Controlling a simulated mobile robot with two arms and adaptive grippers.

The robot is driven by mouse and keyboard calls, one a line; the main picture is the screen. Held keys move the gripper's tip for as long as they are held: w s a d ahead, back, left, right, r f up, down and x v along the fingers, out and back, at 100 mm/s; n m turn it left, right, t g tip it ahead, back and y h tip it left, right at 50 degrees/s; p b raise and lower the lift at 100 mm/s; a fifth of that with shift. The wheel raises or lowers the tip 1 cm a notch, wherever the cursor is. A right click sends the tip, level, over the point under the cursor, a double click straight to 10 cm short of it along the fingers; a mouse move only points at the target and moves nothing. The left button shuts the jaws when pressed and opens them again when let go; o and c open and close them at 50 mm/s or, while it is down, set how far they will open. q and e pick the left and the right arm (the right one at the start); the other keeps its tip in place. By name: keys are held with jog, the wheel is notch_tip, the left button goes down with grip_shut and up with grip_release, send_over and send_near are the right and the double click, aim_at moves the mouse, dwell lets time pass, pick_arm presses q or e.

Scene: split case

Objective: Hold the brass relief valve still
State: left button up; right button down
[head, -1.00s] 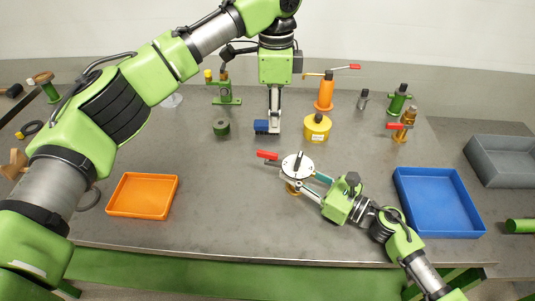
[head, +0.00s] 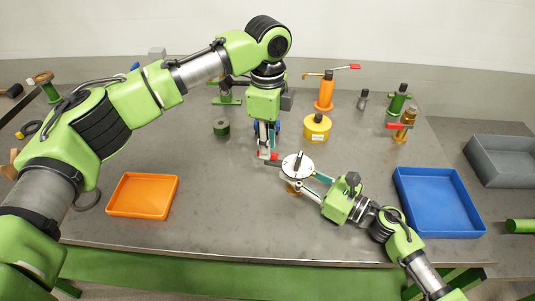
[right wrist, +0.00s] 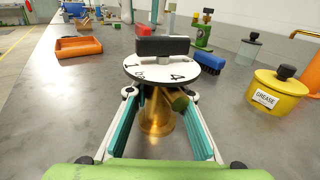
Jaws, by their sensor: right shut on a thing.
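The brass relief valve has a brass body (right wrist: 158,112) under a white numbered dial (right wrist: 162,70) with a black handle. In the head view its dial (head: 297,166) shows near the table's middle. My right gripper (head: 297,184) is shut on the body, its fingers on either side in the right wrist view.
An orange tray (head: 112,208) stands at left, a blue tray (head: 400,210) at right. A yellow grease pot (head: 317,128) and an orange pump (head: 325,95) stand behind the valve. The front middle of the table is clear.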

pick_arm(q)
jog(key=shift+f, duration=0.65)
grip_shut()
